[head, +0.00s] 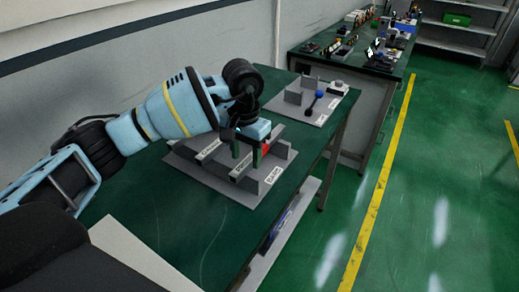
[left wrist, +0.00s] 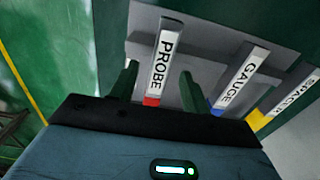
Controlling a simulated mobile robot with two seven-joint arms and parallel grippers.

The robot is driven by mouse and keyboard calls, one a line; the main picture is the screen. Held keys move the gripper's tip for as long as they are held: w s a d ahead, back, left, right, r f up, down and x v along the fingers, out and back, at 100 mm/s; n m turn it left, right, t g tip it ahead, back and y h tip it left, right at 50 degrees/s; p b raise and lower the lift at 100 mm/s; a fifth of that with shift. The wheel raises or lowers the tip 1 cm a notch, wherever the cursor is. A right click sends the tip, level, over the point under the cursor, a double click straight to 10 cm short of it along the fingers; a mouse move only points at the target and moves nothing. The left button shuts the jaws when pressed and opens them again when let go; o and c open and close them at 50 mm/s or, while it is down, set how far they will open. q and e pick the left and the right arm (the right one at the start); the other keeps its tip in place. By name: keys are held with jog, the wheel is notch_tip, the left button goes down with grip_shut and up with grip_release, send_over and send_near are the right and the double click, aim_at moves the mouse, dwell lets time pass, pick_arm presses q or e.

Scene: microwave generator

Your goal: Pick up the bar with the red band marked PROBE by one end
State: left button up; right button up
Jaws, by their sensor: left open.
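The PROBE bar, a grey bar with a white label, shows in the left wrist view (left wrist: 165,60) and in the head view (head: 241,169). Its red band (left wrist: 151,101) is at the end nearest my gripper, partly hidden by the gripper body. It lies on a grey rack (head: 240,197). My left gripper (head: 247,156) is open over that end. In the left wrist view its two green fingers (left wrist: 158,88) stand on either side of the bar, with a gap on both sides. My right gripper is in neither view.
Beside it in the rack lie the GAUGE bar (left wrist: 240,75) with a blue band and a third bar (left wrist: 285,98) with a yellow band. A second grey plate with small parts (head: 312,103) is farther along the green table (head: 170,225). The table's near left part is clear.

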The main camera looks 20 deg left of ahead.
pick_arm(q)
jog(key=shift+f, duration=0.9)
grip_shut()
jog(key=shift+r, duration=0.2)
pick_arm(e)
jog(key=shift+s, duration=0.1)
pick_arm(q)
jog(key=shift+r, duration=0.6)
jog(key=shift+s+d+r+b, duration=0.15)
jog(key=shift+r+b, duration=0.05)
jog(key=shift+r, duration=0.3)
jog(key=shift+s+d+r+b, duration=0.15)
jog(key=shift+r+b, duration=0.05)
jog(key=shift+r, duration=0.25)
jog(key=s+d, duration=0.4)
jog(key=s, duration=0.2)
jog(key=s+d+r+b, duration=0.1)
jog(key=s+d, duration=0.3)
jog(key=s, duration=0.2)
jog(key=shift+s+r, duration=0.3)
jog(key=shift+s, duration=0.1)
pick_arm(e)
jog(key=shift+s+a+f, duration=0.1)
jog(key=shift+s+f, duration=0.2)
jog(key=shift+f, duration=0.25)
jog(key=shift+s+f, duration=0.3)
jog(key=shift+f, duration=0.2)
